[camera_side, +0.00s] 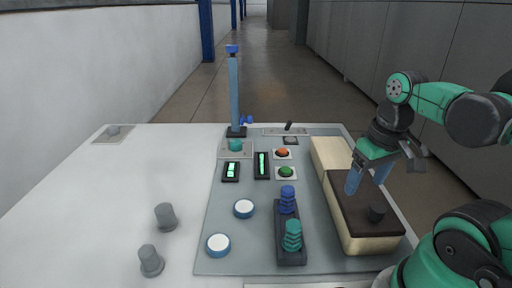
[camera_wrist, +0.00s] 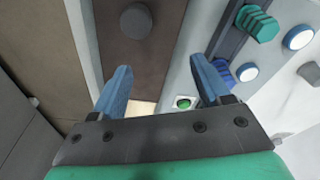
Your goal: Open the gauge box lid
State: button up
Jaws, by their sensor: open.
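The gauge box (camera_side: 362,246) is a long cream box at the right of the panel. A dark brown lid (camera_side: 346,204) lies flat over its near part, with a round black knob (camera_side: 377,212) near the lid's front end. The wrist view shows the brown lid (camera_wrist: 160,50) and the knob (camera_wrist: 136,21) beyond my fingertips. My gripper (camera_side: 367,180) has blue fingers, spread apart and empty, above the lid and behind the knob. In the wrist view my gripper (camera_wrist: 160,75) straddles part of the lid without touching the knob. The box's inside is hidden.
Left of the box stands a dark rack (camera_side: 291,249) with blue and teal ribbed pieces. A green button (camera_side: 286,172), a red button (camera_side: 282,153) and white round buttons (camera_side: 244,208) sit on the panel. A tall blue post (camera_side: 234,95) stands behind. The white table's left side is mostly clear.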

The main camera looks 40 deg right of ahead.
aim_at(379, 207)
jog(key=s, duration=0.2)
jog(key=s+m+g, duration=0.1)
jog(key=shift+d+r+y, duration=0.15)
jog(key=shift+d+y, duration=0.1)
jog(key=shift+y, duration=0.05)
jog(key=shift+s+f, duration=0.15)
jog(key=shift+f, duration=2.6)
jog(key=shift+c, duration=0.2)
grip_shut()
